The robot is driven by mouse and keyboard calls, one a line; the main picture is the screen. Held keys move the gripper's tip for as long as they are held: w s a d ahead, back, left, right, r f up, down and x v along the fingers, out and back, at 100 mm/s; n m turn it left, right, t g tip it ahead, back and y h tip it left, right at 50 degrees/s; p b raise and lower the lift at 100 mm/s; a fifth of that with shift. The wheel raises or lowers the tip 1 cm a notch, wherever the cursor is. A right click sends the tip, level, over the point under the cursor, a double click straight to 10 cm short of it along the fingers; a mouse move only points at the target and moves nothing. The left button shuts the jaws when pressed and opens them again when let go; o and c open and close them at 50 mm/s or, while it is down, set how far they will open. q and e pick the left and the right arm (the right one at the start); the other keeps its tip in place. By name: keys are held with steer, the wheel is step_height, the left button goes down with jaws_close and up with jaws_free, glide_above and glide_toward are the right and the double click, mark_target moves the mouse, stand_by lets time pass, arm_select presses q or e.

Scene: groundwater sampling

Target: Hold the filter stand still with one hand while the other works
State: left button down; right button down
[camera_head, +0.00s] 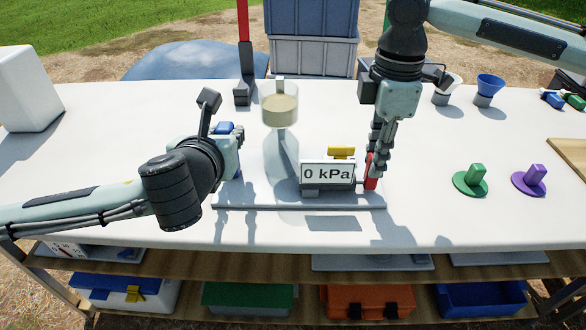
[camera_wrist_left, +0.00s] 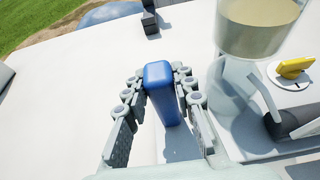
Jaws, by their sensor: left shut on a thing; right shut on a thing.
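The filter stand has a grey base plate (camera_head: 300,207) and a clear vessel topped by a funnel (camera_head: 280,108) holding cloudy tan liquid; it stands upright mid-table. My left gripper (camera_head: 236,150) is at its left side. In the left wrist view its fingers (camera_wrist_left: 163,80) are shut on an upright blue handle (camera_wrist_left: 160,88) beside the clear vessel. A display (camera_head: 328,174) at the front of the stand reads 0 kPa, with a yellow knob (camera_head: 341,152) behind it. My right gripper (camera_head: 374,160) points down and is shut on a red handle (camera_head: 371,172) right of the display.
A green piece (camera_head: 470,182) and a purple piece (camera_head: 529,181) lie to the right. A blue funnel cup (camera_head: 490,85) stands at the back right. A white box (camera_head: 28,88) is at the far left.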

steer(key=shift+d, duration=3.05)
steer(key=shift+a, duration=3.15)
steer(key=shift+d, duration=0.15)
